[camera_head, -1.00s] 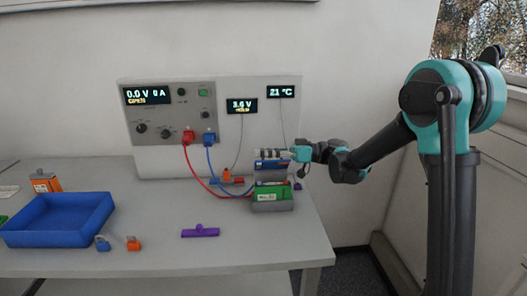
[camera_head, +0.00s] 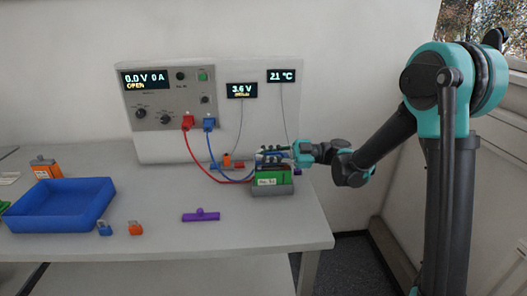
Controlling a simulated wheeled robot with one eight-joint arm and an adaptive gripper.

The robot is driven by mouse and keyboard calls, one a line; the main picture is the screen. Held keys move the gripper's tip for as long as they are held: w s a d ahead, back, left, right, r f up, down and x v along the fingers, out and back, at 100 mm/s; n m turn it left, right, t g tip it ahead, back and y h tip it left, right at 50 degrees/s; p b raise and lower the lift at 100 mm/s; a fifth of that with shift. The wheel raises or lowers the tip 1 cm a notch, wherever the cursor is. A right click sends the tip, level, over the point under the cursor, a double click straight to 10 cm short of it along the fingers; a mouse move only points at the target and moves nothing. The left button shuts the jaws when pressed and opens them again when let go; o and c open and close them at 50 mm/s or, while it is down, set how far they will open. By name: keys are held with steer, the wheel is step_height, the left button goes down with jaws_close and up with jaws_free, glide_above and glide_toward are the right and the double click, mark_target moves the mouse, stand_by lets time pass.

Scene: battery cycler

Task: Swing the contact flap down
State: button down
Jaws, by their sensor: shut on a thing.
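My gripper (camera_head: 284,154) reaches in from the right to the test fixture on the table. Its fingers are shut on the contact flap (camera_head: 268,154), a small dark and blue piece at the top of the fixture. The flap lies low, just over a green battery (camera_head: 270,177) with a white label. The battery sits in a grey holder (camera_head: 272,191). The fingers and flap overlap in this view, so I cannot tell whether the flap touches the battery.
The cycler (camera_head: 205,108) stands behind, with red (camera_head: 190,150) and blue (camera_head: 211,150) leads running to the fixture. A blue tray (camera_head: 60,206), an orange-topped block (camera_head: 45,168), two small clips and a purple piece (camera_head: 201,216) lie left.

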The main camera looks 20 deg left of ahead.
steer(key=shift+w+f+n, duration=0.25)
steer(key=shift+n, duration=0.15)
steer(key=c, duration=1.6)
jaws_free()
steer(key=shift+c, duration=0.2)
steer(key=shift+s, duration=0.1)
steer(key=shift+d, duration=0.1)
steer(key=v, duration=1.2)
steer(key=shift+f, duration=0.1)
